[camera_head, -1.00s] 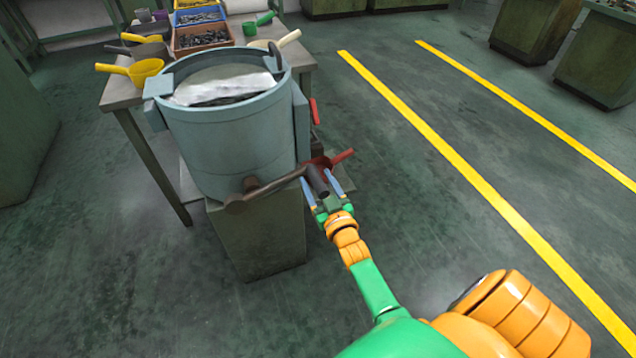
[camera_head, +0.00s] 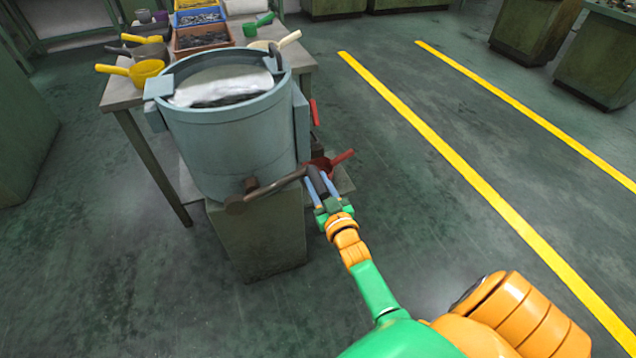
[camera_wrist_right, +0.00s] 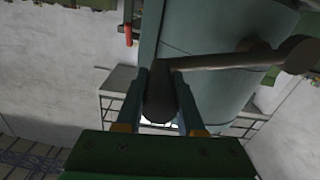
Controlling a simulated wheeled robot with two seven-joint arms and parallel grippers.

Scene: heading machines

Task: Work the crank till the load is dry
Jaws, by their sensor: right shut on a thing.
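A grey-blue drum (camera_head: 235,140) stands on a green pedestal (camera_head: 262,238), with a white load (camera_head: 222,86) inside it. The crank arm (camera_head: 270,187) runs across the drum's lower front, from a round hub at left to a dark handle (camera_head: 318,184) at right. My right gripper (camera_head: 322,186) is shut on the crank handle, one finger on each side. In the right wrist view the handle (camera_wrist_right: 160,98) sits between the two fingers, and the crank arm (camera_wrist_right: 225,60) reaches right from it. My left gripper is not in view.
A workbench (camera_head: 122,92) behind the drum holds a yellow scoop (camera_head: 144,72), a blue bin, an orange-brown bin (camera_head: 203,38) of dark parts and a green scoop (camera_head: 258,24). A red scoop (camera_head: 330,160) lies just beyond my right gripper.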

